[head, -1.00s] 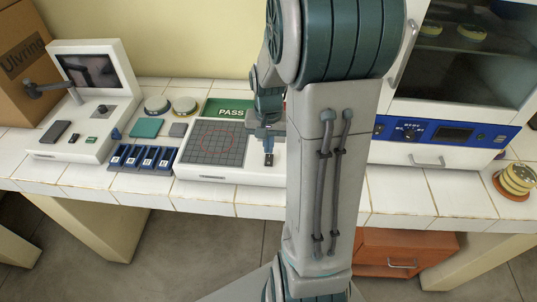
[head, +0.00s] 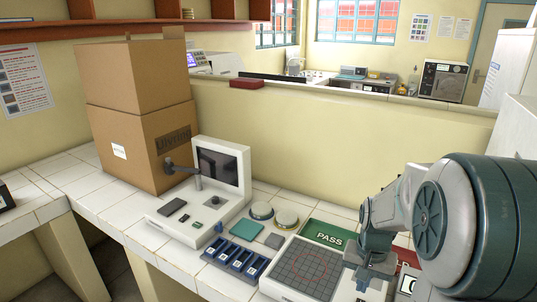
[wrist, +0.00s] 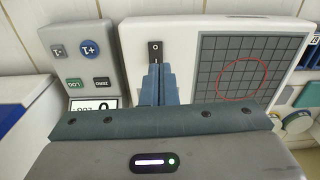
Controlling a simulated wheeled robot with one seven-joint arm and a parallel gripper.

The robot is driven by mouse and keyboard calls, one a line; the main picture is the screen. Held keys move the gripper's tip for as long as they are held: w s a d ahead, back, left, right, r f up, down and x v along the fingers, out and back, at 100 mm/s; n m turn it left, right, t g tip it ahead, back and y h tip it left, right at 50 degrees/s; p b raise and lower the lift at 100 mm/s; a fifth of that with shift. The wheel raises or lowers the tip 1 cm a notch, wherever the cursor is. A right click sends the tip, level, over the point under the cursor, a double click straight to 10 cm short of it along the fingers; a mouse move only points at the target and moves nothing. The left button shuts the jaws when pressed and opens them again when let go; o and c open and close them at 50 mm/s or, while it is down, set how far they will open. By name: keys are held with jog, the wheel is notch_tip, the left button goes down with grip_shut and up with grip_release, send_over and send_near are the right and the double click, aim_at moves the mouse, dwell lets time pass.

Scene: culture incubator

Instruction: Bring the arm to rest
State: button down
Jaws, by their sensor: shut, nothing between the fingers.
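My gripper (wrist: 157,68) is shut and empty in the wrist view. Its blue fingertips are right by a black rocker switch (wrist: 155,52) on a white device; I cannot tell whether they touch it. The device has a dark grid plate (wrist: 240,66) with a red ring on it. In the head view my arm comes in from the right, and my gripper (head: 362,282) points down over the right side of the white device (head: 283,292), whose grid plate is plainly visible.
A blue rack (head: 236,259), a teal pad (head: 246,229), two round dishes and a monitor unit (head: 220,165) are to the left. Cardboard boxes (head: 150,140) stand farther left. A grey button panel (wrist: 82,55) is beside the switch.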

jog(key=s+a+r+n+t, duration=0.3)
jog(key=s+a+r+n, duration=0.3)
jog(key=s+a+r, duration=0.4)
jog(key=shift+s+a, duration=0.45)
jog(key=shift+s, duration=0.6)
